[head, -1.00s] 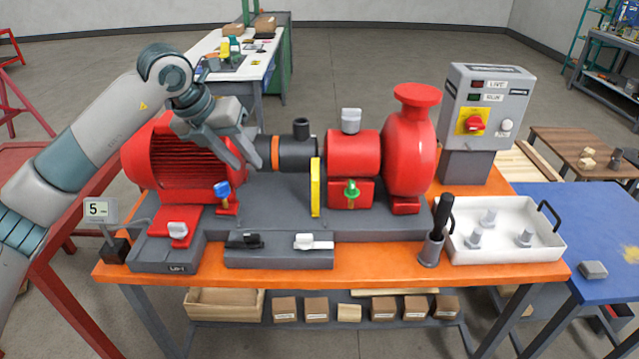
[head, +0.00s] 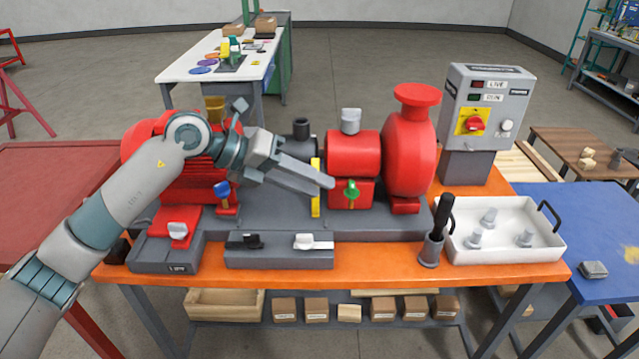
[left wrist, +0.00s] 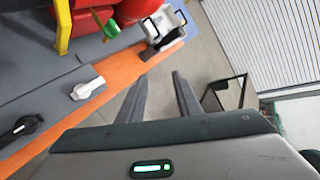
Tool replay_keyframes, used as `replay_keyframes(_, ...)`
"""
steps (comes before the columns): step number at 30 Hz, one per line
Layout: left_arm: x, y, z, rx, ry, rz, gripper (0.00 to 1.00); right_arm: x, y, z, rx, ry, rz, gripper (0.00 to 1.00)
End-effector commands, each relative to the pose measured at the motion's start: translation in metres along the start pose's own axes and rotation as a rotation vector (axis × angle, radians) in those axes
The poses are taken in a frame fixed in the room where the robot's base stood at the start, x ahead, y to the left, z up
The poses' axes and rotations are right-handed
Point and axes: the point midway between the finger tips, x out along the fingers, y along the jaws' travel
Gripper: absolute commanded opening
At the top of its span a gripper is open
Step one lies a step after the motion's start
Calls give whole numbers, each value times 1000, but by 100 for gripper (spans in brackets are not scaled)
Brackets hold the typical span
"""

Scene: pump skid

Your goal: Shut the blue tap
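The blue tap (head: 222,190) stands on a red fitting at the front of the skid, below the red motor (head: 165,185). My left gripper (head: 328,184) is to the right of the blue tap, in front of the coupling, with its fingers pointing right toward the green tap (head: 351,190). It holds nothing. In the left wrist view its two fingers (left wrist: 160,90) stand apart with floor between them. The green tap shows there too (left wrist: 108,27); the blue tap does not. My right gripper is not in view.
A yellow guard (head: 316,205) stands close below the left fingers. A front block carries a black knob (head: 253,241) and a white lever (head: 312,242). A dark-handled tool in a cup (head: 438,235) and a white tray (head: 505,250) are on the right. A control box (head: 486,105) stands behind.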

Motion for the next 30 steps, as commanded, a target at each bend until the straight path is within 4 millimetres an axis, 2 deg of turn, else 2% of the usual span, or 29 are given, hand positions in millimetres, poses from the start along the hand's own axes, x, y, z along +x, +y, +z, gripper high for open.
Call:
replay_keyframes(6,7,-15,-5,-12,-16,-86,31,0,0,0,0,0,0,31)
replay_keyframes(17,8,-18,-6,-14,-20,-102,31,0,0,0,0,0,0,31)
replay_keyframes(19,8,-18,-6,-14,-20,-102,20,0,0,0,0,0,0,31)
replay_keyframes(26,6,-18,-6,-10,-18,-98,20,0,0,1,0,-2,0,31)
replay_keyframes(30,-2,-20,-11,14,-4,-81,20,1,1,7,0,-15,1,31)
